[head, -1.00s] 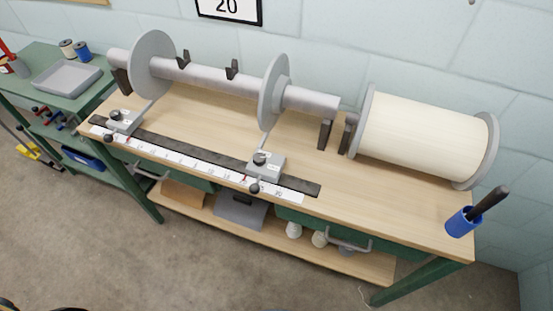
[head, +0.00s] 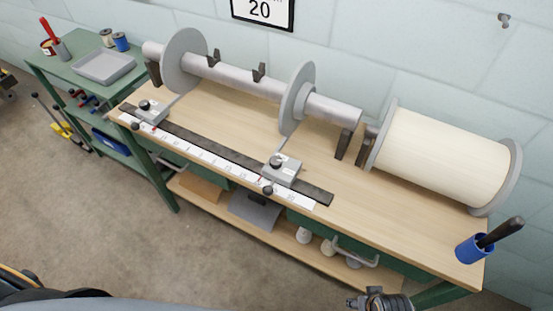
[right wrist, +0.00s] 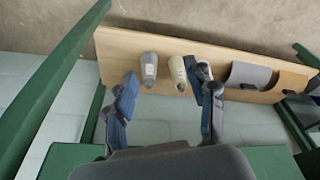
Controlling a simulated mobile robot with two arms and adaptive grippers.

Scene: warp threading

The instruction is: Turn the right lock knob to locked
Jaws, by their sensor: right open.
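The right slider block (head: 284,172) is grey and sits on the dark rail (head: 222,153) at the front of the bench. A black knob (head: 276,161) is on its top, and a black ball handle (head: 267,190) is at its front. Which way the knob is set is too small to tell. The left slider block (head: 153,113) has a similar knob and ball. My right gripper (right wrist: 168,92) is open and empty in the right wrist view, facing the lower shelf. In the head view, part of my right arm (head: 380,300) shows at the bottom, well apart from the knob. My left gripper is out of view.
A roller shaft with grey discs (head: 297,98) lies behind the rail. A large cream roll (head: 440,155) and a blue cup with a black-handled tool (head: 474,248) are to the right. The lower shelf (right wrist: 220,58) holds bottles. The bench's front right top is clear.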

